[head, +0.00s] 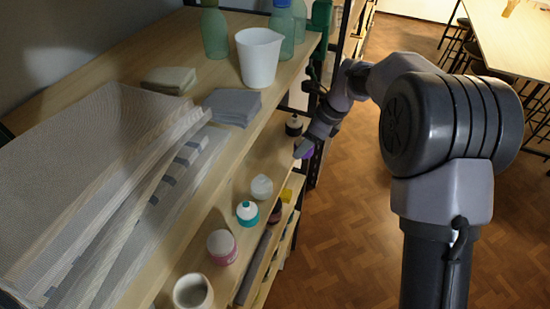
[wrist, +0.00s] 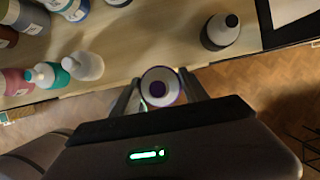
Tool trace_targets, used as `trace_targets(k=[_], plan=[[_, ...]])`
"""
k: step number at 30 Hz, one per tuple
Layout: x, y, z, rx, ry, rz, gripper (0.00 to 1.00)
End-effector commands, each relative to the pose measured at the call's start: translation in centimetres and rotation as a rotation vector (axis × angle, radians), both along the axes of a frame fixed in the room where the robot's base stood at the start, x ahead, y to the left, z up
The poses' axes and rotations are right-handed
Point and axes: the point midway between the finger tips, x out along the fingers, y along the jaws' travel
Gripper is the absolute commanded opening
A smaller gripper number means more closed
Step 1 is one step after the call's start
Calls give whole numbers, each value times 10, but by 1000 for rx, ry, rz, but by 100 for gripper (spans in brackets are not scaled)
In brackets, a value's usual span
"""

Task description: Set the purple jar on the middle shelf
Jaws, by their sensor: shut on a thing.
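The purple jar (head: 308,150) is held in my gripper, and its round white-and-purple top faces the camera in the wrist view (wrist: 160,87). My gripper (wrist: 160,90) is shut on it, one finger on each side. In the head view my gripper (head: 304,145) is mostly hidden at the end of the arm, just right of the shelf unit. The middle shelf (head: 225,215) lies below the top board. In the wrist view its board (wrist: 150,40) is ahead of the jar, which appears over the floor just outside the front edge.
On the middle shelf stand a black-capped bottle (wrist: 220,33), a white bottle (wrist: 84,66), a teal-capped bottle (wrist: 46,75) and a pink jar (head: 222,247). Bare board shows between the black-capped and white bottles. The top board holds a white bucket (head: 258,57) and cloths (head: 233,106).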

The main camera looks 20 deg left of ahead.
Motion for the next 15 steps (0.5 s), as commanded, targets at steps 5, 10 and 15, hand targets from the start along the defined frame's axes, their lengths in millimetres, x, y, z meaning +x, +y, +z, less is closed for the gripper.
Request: trace_targets(k=[5,10,15], plan=[[-35,48,-3,-1,0,5,0],[-49,67,-7,-1,1,1,0],[-50,68,-30,-3,3,1,0]])
